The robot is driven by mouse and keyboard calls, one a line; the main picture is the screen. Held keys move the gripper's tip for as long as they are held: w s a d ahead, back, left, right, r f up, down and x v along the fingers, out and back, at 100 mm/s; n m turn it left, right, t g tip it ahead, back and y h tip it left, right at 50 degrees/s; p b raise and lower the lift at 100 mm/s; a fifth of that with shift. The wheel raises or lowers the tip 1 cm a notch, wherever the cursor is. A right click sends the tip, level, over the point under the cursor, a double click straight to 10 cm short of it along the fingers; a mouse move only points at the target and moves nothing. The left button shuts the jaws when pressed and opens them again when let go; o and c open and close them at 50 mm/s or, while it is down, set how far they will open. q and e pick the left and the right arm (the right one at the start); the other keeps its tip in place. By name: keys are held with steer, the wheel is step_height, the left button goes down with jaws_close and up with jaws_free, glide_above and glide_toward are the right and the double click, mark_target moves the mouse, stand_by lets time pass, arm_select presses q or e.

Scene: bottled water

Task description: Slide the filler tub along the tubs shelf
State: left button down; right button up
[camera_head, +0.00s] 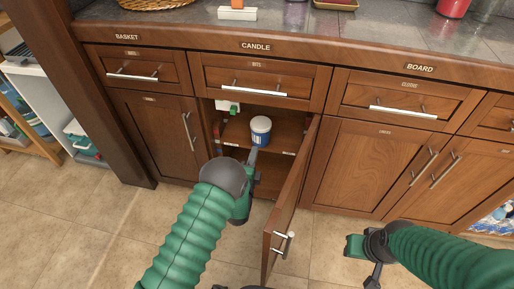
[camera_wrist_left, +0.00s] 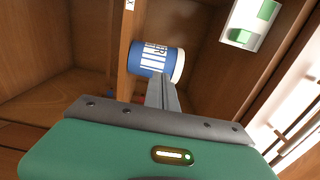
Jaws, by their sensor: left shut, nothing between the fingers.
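The filler tub appears to be the white tub with a blue label (camera_head: 260,126), standing on the shelf (camera_head: 236,132) inside the open cabinet under the CANDLE drawer. In the left wrist view the tub (camera_wrist_left: 152,57) shows its blue label with white lettering, just beyond the fingertips. My left gripper (camera_head: 252,157) reaches into the cabinet opening, shut and empty, in front of the tub. In the left wrist view its fingers (camera_wrist_left: 162,80) overlap the tub's lower edge; I cannot tell whether they touch it. My right gripper (camera_head: 362,262) hangs outside at lower right, its fingers unclear.
The open cabinet door (camera_head: 288,205) stands out to the right of my left arm. A white box with a green patch (camera_head: 228,106) is at the upper left in the cabinet. Drawers (camera_head: 260,82) lie above the opening.

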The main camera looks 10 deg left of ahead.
mark_target(259, 138)
arm_select(q)
steer(key=w+b, duration=0.2)
steer(key=w, duration=0.2)
steer(key=shift+w+d+f, duration=0.1)
steer(key=shift+w, duration=0.1)
steer(key=shift+w+d, duration=0.1)
steer(key=shift+w, duration=0.3)
